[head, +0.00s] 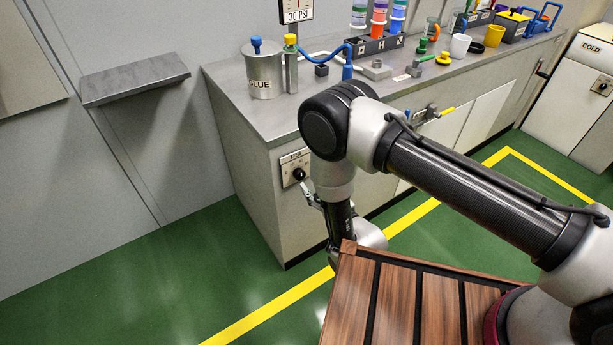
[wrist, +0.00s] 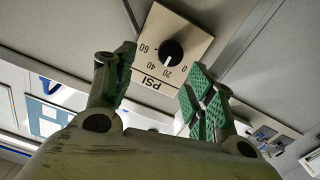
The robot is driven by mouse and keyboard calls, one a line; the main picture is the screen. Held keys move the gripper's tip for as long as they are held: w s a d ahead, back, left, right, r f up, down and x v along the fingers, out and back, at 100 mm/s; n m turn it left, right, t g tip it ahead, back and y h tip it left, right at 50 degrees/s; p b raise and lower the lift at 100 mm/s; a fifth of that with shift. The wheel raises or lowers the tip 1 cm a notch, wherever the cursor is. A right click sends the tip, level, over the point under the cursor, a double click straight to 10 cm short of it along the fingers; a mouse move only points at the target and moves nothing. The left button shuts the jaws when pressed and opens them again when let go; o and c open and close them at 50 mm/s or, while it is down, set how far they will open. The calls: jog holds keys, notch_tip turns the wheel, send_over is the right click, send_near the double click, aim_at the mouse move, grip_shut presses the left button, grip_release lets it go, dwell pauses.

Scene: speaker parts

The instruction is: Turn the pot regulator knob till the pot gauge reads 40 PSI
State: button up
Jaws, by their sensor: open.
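The pot regulator is a pale plate marked PSI (wrist: 150,80) with a black knob (wrist: 172,52) and the marks 0, 20, 40 and 60. The plate (head: 294,160) is on the front of the grey cabinet, with its knob (head: 299,174). The gauge sign (head: 297,15) above the bench reads 30 PSI. The grey glue pot (head: 263,75) stands on the bench. My gripper (wrist: 160,60) is open, its green-padded fingers apart with the knob showing between them, beyond the tips. No contact shows. I cannot read the knob's pointer clearly.
The grey bench top (head: 228,88) holds bottles in a rack, cups and tools. A yellow-handled valve (head: 433,112) sits on the cabinet front to the right. A wall shelf (head: 135,82) is at the left. Green floor in front of the cabinet is clear at left.

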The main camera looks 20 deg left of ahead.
aim_at(301, 176)
jog(key=shift+y, duration=0.3)
jog(key=w+a, duration=0.1)
jog(key=w+a+f, duration=0.1)
jog(key=a, duration=0.1)
jog(key=w+a, duration=0.1)
jog(key=a, duration=0.1)
jog(key=shift+w+a+f, duration=0.15)
jog(key=shift+a, duration=0.1)
jog(key=shift+c, duration=0.3)
jog(key=c, duration=1)
